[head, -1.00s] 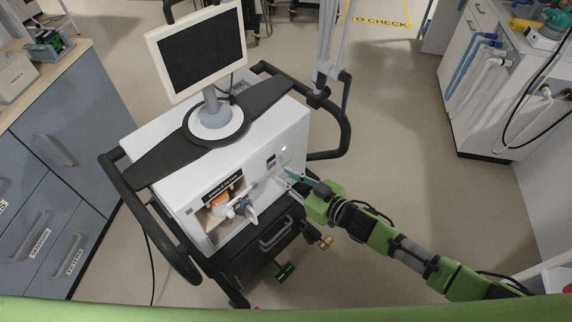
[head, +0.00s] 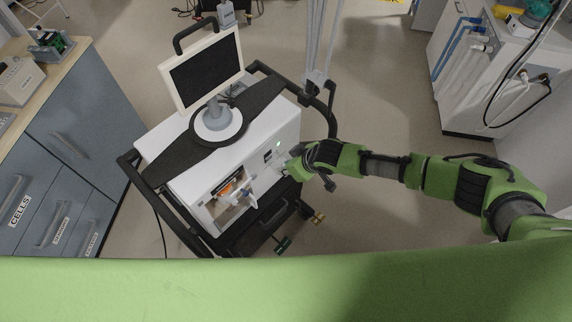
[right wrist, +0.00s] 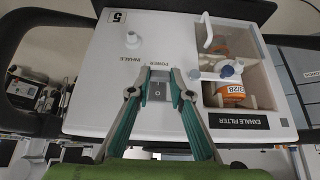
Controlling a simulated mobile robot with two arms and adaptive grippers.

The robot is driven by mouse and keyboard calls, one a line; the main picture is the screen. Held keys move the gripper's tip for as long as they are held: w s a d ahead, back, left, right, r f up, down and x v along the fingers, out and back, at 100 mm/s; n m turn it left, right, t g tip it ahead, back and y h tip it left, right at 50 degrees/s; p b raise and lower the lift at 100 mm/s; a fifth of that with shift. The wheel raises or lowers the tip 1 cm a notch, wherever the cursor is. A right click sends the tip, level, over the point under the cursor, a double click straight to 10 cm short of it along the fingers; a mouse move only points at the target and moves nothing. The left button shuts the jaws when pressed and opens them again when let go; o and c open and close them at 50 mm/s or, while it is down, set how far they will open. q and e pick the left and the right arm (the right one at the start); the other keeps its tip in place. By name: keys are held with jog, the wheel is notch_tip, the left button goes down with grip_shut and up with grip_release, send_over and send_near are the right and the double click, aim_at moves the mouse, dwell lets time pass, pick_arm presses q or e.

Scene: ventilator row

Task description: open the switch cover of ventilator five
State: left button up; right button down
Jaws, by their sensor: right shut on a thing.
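Ventilator five (head: 235,165) is a white box on a black-railed cart; its panel, marked 5, fills much of the right wrist view (right wrist: 95,80) upside down. My right gripper (right wrist: 163,73) is at the front panel, its two teal-and-grey fingers on either side of the grey power switch (right wrist: 157,91). It is shut on the switch cover (right wrist: 159,76), which is hard to make out between the fingertips. I cannot tell how far the cover is raised. In the head view my right gripper (head: 285,165) hides the switch. My left gripper is not in view.
The inhale port (right wrist: 132,40) is on the other side. A monitor (head: 203,68) stands on top. Drawers are at left, a white cabinet (head: 465,90) at right.

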aim_at(283, 158)
jog(key=shift+w+a+r+g+h, duration=0.15)
jog(key=shift+w+r+g+h, duration=0.05)
jog(key=shift+r+g+h, duration=0.5)
jog(key=shift+a+r+g+h+b, duration=0.1)
jog(key=shift+r+g+h+b, duration=0.25)
jog(key=shift+g+h, duration=0.15)
jog(key=shift+w+a+r+g+h+b, duration=0.1)
jog(key=shift+r+g+h+b, duration=0.3)
jog(key=shift+g+h+b, duration=0.2)
jog(key=shift+w+a+r+g+h+b, duration=0.1)
jog(key=shift+r+g+h+b, duration=0.3)
jog(key=shift+g+h, duration=0.2)
jog(key=c, duration=1.8)
grip_release()
jog(key=shift+c, duration=0.2)
jog(key=shift+w, duration=0.1)
notch_tip(283, 158, up, 12)
jog(key=shift+w+a, duration=0.2)
jog(key=shift+a, duration=0.05)
